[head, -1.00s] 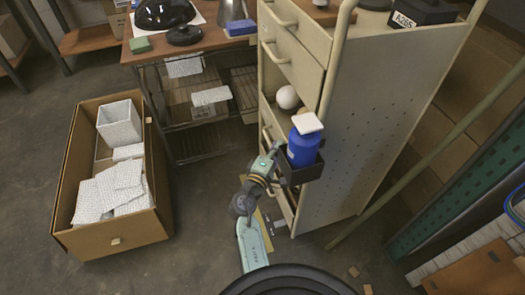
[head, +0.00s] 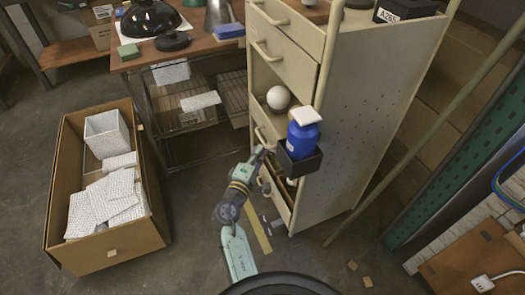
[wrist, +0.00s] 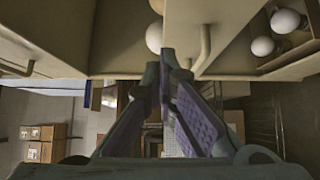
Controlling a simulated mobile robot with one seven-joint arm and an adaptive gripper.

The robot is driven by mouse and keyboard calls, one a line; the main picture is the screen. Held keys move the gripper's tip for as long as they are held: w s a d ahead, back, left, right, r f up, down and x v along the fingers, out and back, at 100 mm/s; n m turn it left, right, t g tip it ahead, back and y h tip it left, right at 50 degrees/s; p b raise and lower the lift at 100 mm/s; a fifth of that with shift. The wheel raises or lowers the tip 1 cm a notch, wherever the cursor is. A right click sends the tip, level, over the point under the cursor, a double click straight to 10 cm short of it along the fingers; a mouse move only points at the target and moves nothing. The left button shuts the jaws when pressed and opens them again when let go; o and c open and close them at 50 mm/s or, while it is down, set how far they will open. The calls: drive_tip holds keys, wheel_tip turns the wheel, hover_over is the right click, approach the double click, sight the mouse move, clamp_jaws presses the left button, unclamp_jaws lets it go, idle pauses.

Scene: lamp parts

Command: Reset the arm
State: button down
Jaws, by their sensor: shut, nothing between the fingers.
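My gripper (head: 262,152) is in front of the beige drawer cabinet (head: 345,125), left of the black bin on its side in the head view. In the wrist view my gripper (wrist: 167,55) has its fingertips together with nothing between them, close below a drawer front and its handle (wrist: 203,48). Exact contact with the cabinet cannot be told. White round bulbs (wrist: 285,21) lie in an open compartment at the upper right of the wrist view. A white ball (head: 278,97) sits on a cabinet shelf in the head view.
A blue bottle (head: 303,140) stands in the black bin (head: 300,168) close to my arm. A cardboard box (head: 110,252) with white patterned pieces stands on the floor at left. A workbench (head: 205,47) holds a black lampshade (head: 150,17). Floor between box and arm is clear.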

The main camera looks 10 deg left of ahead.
drive_tip(key=s+a+b, duration=0.1)
drive_tip(key=s, duration=0.6)
drive_tip(key=shift+s+a+f, duration=0.15)
drive_tip(key=shift+s+f, duration=0.05)
drive_tip(key=shift+s, duration=0.2)
